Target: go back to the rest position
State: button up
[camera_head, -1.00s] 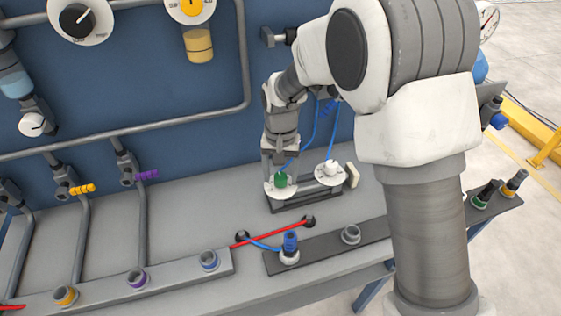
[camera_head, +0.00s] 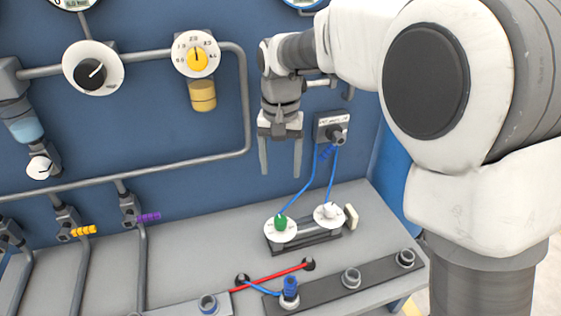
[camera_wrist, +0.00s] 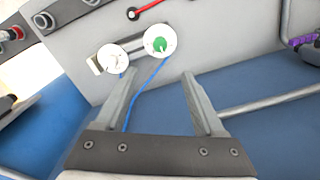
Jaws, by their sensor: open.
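My gripper (camera_head: 281,158) is open and empty. It hangs in front of the blue panel, above the grey bench, with its two fingers pointing down. Below it on the bench is a dark-based fixture with two white discs. One disc carries a green plug (camera_head: 281,223) and the other a white plug (camera_head: 327,211). Blue hoses (camera_head: 304,192) run from the plugs up to a grey box on the panel. In the wrist view the open fingers (camera_wrist: 163,85) show with nothing between them except a blue hose seen beyond. The green plug (camera_wrist: 159,45) shows beyond the fingertips.
The grey box (camera_head: 333,128) with a connector is right of my gripper. A pipe (camera_head: 246,100) runs on the panel to its left, with a yellow dial (camera_head: 197,56) beyond. A dark rail (camera_head: 330,286) with sockets, a blue connector (camera_head: 289,288) and a red hose (camera_head: 268,278) lie on the bench.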

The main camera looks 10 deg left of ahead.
dwell(0.4)
jog(key=s+d+r+t, duration=0.1)
jog(key=s+d+r, duration=0.2)
jog(key=d+r, duration=0.45)
jog(key=s+d+m+t+p, duration=0.1)
jog(key=s+d+t, duration=0.3)
jog(key=s+d, duration=1.2)
jog(key=d, duration=0.3)
jog(key=shift+d+r+t, duration=0.2)
jog(key=shift+t, duration=0.1)
